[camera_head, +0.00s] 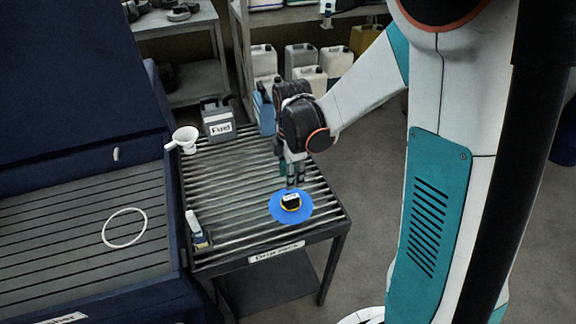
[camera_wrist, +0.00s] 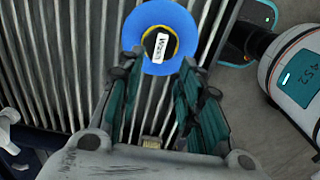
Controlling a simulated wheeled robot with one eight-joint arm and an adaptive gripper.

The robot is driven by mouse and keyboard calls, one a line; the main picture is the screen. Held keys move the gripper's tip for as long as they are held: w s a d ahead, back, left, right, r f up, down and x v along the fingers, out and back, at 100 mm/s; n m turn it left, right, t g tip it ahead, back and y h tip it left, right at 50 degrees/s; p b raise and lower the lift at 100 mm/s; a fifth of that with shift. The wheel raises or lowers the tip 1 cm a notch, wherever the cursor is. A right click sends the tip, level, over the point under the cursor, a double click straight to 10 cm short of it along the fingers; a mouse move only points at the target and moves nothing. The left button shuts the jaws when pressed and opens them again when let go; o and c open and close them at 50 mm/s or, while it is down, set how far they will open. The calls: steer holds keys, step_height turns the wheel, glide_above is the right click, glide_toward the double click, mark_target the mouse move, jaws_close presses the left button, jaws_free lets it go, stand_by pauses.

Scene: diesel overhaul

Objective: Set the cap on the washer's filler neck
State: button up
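A black cap with a yellow rim and white label (camera_head: 291,201) rests at the middle of a round blue disc (camera_head: 277,213) on the slatted table. In the wrist view the cap (camera_wrist: 160,44) lies just beyond my fingertips. My gripper (camera_head: 296,182) points down just above the cap; its fingers (camera_wrist: 158,64) are apart with nothing between them. The dark blue washer (camera_head: 75,198) stands at left, its front label partly cut off. A white funnel-shaped neck (camera_head: 184,138) sits at its right edge, probably the filler neck.
The slatted table (camera_head: 225,175) holds a grey "Fuel" can (camera_head: 217,120) at the back and a small blue-and-white bottle (camera_head: 196,230) at front left. A white ring (camera_head: 124,228) lies on the washer's ribbed top. Several jugs (camera_head: 305,62) stand behind.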

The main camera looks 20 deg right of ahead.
mark_target(291, 196)
steer(key=shift+f+b, duration=3.45)
steer(key=shift+f, duration=1.1)
steer(key=shift+c, duration=0.5)
jaws_close()
steer(key=shift+r, duration=0.1)
